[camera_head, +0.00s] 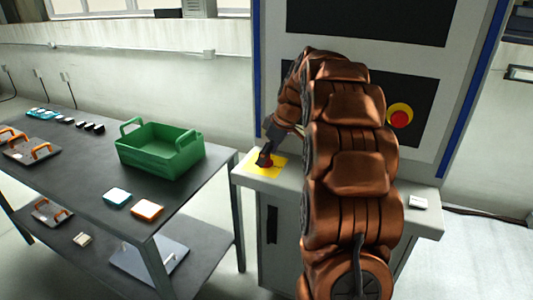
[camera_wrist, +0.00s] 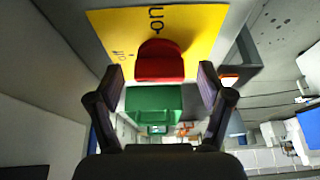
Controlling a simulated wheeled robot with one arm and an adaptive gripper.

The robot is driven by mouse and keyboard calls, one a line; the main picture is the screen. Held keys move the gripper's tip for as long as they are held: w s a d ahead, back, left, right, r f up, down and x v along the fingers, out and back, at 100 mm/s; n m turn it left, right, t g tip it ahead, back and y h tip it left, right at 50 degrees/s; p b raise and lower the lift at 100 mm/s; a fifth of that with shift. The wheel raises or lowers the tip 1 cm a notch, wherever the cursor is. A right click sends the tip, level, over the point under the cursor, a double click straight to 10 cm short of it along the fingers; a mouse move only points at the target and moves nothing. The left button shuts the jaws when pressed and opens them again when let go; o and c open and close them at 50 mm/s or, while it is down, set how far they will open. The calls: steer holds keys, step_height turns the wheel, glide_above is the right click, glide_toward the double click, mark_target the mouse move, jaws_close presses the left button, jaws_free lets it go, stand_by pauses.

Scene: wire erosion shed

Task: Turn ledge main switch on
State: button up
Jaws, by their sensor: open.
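The ledge main switch is a red knob (camera_wrist: 160,62) on a yellow plate (camera_wrist: 205,28) in the wrist view. The plate bears the words "on" and "off" with tick marks. In the head view the yellow plate (camera_head: 252,167) lies on the left end of the grey ledge (camera_head: 425,224), and the red knob is mostly hidden by my gripper (camera_head: 265,157). In the wrist view my gripper (camera_wrist: 161,76) is open, with one finger on each side of the knob. I cannot tell whether the fingers touch it, or which mark the knob points at.
A dark table (camera_head: 85,175) at left holds a green crate (camera_head: 160,150), small coloured blocks and plates with orange handles. A red button on a yellow disc (camera_head: 400,115) sits on the cabinet front behind my arm. A small white switch (camera_head: 418,202) lies at the ledge's right.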

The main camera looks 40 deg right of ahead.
steer(key=c, duration=1.2)
steer(key=shift+o, duration=0.2)
steer(key=shift+a+m, duration=0.1)
steer(key=shift+m, duration=0.2)
steer(key=m+h+b, duration=0.1)
steer(key=m+b, duration=0.1)
steer(key=m, duration=0.1)
steer(key=shift+m+t, duration=0.3)
steer(key=shift+t, duration=0.1)
steer(key=m+h, duration=0.2)
steer(key=m, duration=0.2)
steer(key=shift+a+m+b, duration=0.15)
steer(key=shift+m+b, duration=0.15)
steer(key=m+h, duration=0.2)
steer(key=m, duration=0.2)
steer(key=shift+g, duration=0.4)
steer(key=shift+w+a+m+g+h, duration=0.1)
steer(key=shift+m+g+h, duration=0.25)
steer(key=shift+m, duration=0.9)
steer(key=shift+m+g+h, duration=0.25)
steer(key=shift+m+g, duration=0.1)
steer(key=shift+m, duration=0.9)
